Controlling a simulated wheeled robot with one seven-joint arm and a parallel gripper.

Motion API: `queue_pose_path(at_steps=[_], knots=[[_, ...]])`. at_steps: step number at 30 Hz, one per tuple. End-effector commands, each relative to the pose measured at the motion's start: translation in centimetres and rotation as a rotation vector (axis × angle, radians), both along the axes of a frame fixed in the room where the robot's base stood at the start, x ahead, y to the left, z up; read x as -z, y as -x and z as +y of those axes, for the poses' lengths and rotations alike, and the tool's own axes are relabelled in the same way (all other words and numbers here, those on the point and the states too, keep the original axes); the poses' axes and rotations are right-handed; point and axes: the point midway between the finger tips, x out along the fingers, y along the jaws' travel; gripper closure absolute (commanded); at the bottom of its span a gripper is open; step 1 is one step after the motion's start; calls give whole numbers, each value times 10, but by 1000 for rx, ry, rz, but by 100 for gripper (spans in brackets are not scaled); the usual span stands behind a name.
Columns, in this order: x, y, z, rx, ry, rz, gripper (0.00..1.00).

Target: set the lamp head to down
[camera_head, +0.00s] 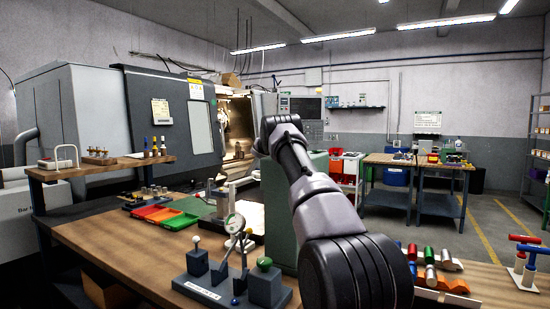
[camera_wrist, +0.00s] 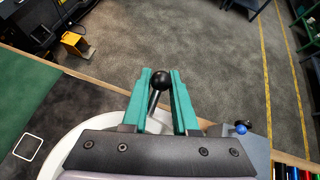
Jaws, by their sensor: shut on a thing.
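In the wrist view, my gripper (camera_wrist: 161,76) has its two teal fingers on either side of a black ball knob (camera_wrist: 161,80) on a short grey stem. It is shut on this knob. A large white rounded shape (camera_wrist: 62,140), possibly the lamp head, lies below the gripper, partly covered by its body. I cannot tell how the stem joins it or which way a lamp head points. In the head view my arm hides the gripper and the knob, and I cannot make out the lamp there.
A dial gauge fixture (camera_head: 232,224) stands on the wooden bench (camera_head: 110,243) left of my arm. Red, orange and green trays (camera_head: 165,214) lie behind it. Colored cylinders (camera_head: 437,270) and red and blue T-handles (camera_head: 527,250) are at right. Open floor (camera_wrist: 225,60) lies past the bench edge.

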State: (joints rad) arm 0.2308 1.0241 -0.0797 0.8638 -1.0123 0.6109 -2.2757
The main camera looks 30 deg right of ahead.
Motion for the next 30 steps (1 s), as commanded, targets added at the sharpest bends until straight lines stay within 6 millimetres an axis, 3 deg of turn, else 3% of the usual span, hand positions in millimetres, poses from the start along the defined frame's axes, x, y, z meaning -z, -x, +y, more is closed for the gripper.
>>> queue_pose_path(at_steps=[1, 6, 21, 22, 24, 30], knots=[[14, -2, 11, -6, -29, 16, 100], [30, -2, 16, -6, -69, 40, 100], [35, -2, 18, -3, -89, 48, 100], [36, -2, 18, -3, -89, 49, 63], [36, -2, 18, -2, -90, 48, 44], [32, 1, 21, -2, -89, 46, 44]])
